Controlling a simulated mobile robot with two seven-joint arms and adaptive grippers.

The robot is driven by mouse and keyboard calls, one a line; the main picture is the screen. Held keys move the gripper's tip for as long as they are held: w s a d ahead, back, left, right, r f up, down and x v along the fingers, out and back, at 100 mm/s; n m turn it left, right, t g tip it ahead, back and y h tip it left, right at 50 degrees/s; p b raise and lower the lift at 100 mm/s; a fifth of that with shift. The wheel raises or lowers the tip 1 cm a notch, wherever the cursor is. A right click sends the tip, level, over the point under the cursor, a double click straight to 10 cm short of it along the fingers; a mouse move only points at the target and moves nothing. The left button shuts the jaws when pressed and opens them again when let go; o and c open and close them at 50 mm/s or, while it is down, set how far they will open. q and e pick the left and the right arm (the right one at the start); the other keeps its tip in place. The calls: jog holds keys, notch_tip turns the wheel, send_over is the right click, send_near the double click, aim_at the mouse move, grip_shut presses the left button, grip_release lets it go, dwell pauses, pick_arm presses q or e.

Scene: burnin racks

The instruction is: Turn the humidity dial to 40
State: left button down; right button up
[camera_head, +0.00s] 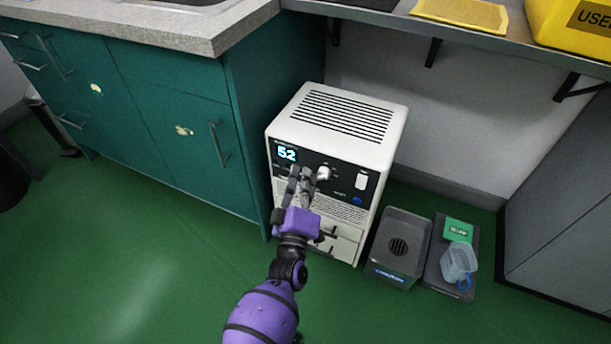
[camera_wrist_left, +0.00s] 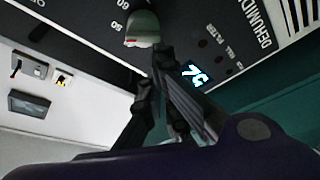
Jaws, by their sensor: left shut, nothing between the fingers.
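The white dehumidifier (camera_head: 345,122) stands on the green floor beside the teal cabinet. My right gripper is not in view.
A shelf (camera_head: 455,38) overhangs behind. The floor in front is clear.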

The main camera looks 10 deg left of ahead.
pick_arm(q)
jog(key=shift+f+n, duration=0.25)
jog(key=shift+n, duration=0.55)
jog(key=n, duration=0.2)
jog(key=f+n+g+y+p, duration=0.1)
jog(key=shift+a+n, duration=0.15)
jog(key=shift+n, duration=0.25)
jog(key=shift+f+n+g+p, duration=0.45)
jog(key=shift+n+g, duration=0.25)
jog(key=shift+n, duration=0.5)
dwell(0.6)
